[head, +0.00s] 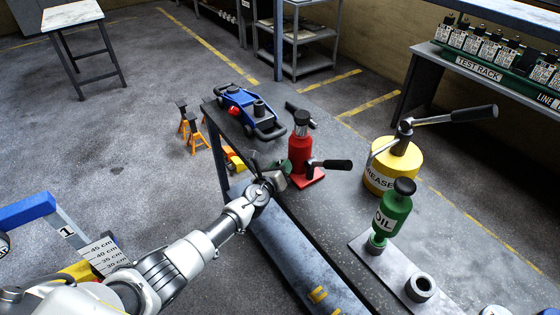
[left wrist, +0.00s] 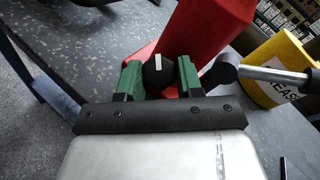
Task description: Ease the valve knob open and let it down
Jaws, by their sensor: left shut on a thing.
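The red bottle jack (head: 300,152) stands on the grey bench, with a dark top and a black-gripped pump handle (head: 330,164) pointing right. In the left wrist view its red body (left wrist: 208,30) fills the top middle. The valve knob (left wrist: 158,74) is round and black with a white mark, low on the jack. My left gripper (head: 284,170) is at the jack's left side. In the left wrist view its green fingers (left wrist: 158,84) are shut on the knob, one on each side. The knob is hidden in the head view. My right gripper does not show.
A blue trolley jack (head: 240,100) sits behind at the bench's far end. A yellow grease tub (head: 393,170) with a lever stands to the right, and a green oil bottle (head: 394,212) on a plate in front. The pump handle's rod (left wrist: 272,74) reaches right, close to my fingers.

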